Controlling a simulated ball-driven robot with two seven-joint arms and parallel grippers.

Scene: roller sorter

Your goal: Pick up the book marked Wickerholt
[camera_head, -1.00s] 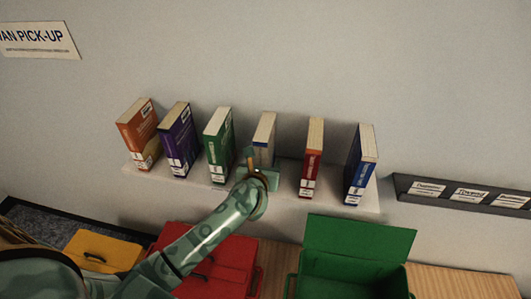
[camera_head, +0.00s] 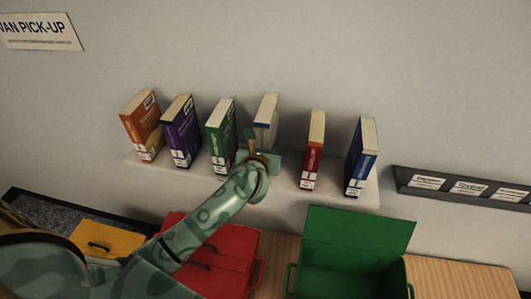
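Several upright books stand apart on a wall shelf (camera_head: 286,186): orange (camera_head: 141,126), purple (camera_head: 181,133), green (camera_head: 220,135), white with blue (camera_head: 265,118), red (camera_head: 313,152) and blue (camera_head: 361,158). Their titles are too small to read, so I cannot tell which is marked Wickerholt. My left gripper (camera_head: 262,150) is in front of the white and blue book and hides its lower part. I cannot tell whether its fingers are open or touch the book. My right gripper is out of view.
Below the shelf are a yellow box (camera_head: 107,240), a red box (camera_head: 222,252) and a green box (camera_head: 358,232) with its lid raised, by a wooden surface (camera_head: 460,278). A dark label rail (camera_head: 455,187) is on the wall at right.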

